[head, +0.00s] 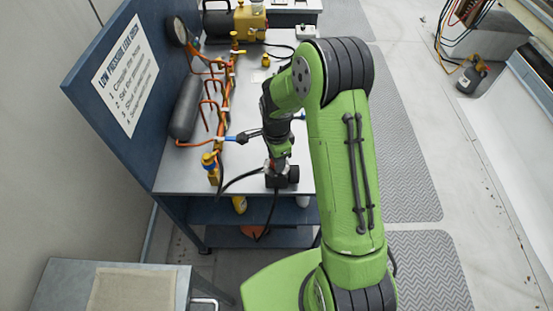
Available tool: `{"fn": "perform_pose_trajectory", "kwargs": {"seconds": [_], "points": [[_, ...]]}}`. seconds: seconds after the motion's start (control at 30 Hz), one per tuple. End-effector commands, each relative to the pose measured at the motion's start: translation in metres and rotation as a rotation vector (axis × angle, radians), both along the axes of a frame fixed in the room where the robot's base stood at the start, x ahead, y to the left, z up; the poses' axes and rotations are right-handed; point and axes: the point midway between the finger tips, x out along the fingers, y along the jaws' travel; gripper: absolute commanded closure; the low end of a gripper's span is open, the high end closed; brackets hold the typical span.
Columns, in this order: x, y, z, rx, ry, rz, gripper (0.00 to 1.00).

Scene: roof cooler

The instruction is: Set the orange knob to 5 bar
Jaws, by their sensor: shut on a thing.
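My green arm reaches over the bench, and my gripper (279,160) points down at a small dark regulator-like block (289,179) near the bench's front edge. My gripper is shut on a part at the top of this block. A little orange-red shows between the fingers, which fits the orange knob, but the knob is mostly hidden. The pressure scale and the knob's setting cannot be read. A round gauge (177,30) stands at the far left, too small to read.
Orange pipes (226,95) with yellow valves and a dark cylinder (187,108) stand left of my wrist. A black hose (240,180) curves left from the block. A sign board (125,75) borders the bench (180,180). Floor mats (405,150) lie clear at right.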

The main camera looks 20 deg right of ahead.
Motion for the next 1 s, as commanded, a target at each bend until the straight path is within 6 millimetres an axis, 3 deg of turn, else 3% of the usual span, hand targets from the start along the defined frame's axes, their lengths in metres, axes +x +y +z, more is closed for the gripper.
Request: {"fn": "perform_pose_trajectory", "kwargs": {"seconds": [1.0], "points": [[0.0012,0.0002,0.0001,0.002,-0.004,-0.963,0.89]]}}
